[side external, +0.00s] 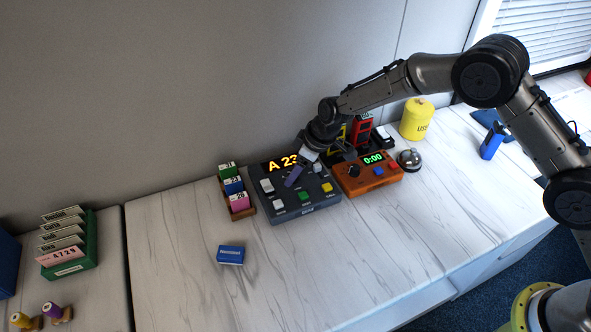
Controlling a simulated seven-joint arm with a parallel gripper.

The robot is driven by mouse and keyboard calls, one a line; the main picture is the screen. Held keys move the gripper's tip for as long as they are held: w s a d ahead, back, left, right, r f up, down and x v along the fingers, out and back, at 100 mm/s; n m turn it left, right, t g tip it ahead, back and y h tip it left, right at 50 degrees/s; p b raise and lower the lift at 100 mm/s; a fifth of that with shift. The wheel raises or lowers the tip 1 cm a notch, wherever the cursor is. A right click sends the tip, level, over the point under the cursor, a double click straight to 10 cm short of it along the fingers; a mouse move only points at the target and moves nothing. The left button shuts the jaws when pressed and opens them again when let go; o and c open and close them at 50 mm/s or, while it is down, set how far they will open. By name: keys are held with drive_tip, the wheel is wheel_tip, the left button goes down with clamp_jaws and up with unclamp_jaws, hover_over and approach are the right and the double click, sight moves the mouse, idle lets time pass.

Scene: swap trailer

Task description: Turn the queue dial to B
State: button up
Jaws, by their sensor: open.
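The queue console (283,214) is a dark grey box near the back of the white table, with a lit display (281,162) reading "A 2" and a partly covered digit. White, green and yellow buttons show on its top. My gripper (293,180) points down over the upper middle of the console, just in front of the display. It is open; the gap between its fingers is hard to make out. I cannot pick out the dial, which may be hidden behind the fingers. I cannot tell whether the fingers touch anything.
An orange timer box (368,178) reading 0:00 stands close right of the console, then a bell (410,159) and a yellow canister (417,120). A ticket rack (238,201) stands close on the left. A blue box (231,255) lies in front; the front table is mostly clear.

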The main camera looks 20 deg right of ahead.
drive_tip(key=shift+f, duration=0.15)
clamp_jaws()
idle(0.4)
drive_tip(key=shift+m, duration=0.3)
drive_tip(key=m+t+h, duration=0.1)
drive_tip(key=m, duration=0.2)
drive_tip(key=shift+a+m, duration=0.15)
drive_tip(key=shift+m, duration=0.25)
drive_tip(key=shift+a+m+h, duration=0.1)
drive_tip(key=shift+m+h, duration=0.9)
drive_tip(key=shift+m, duration=1.1)
drive_tip(key=shift+s, duration=0.1)
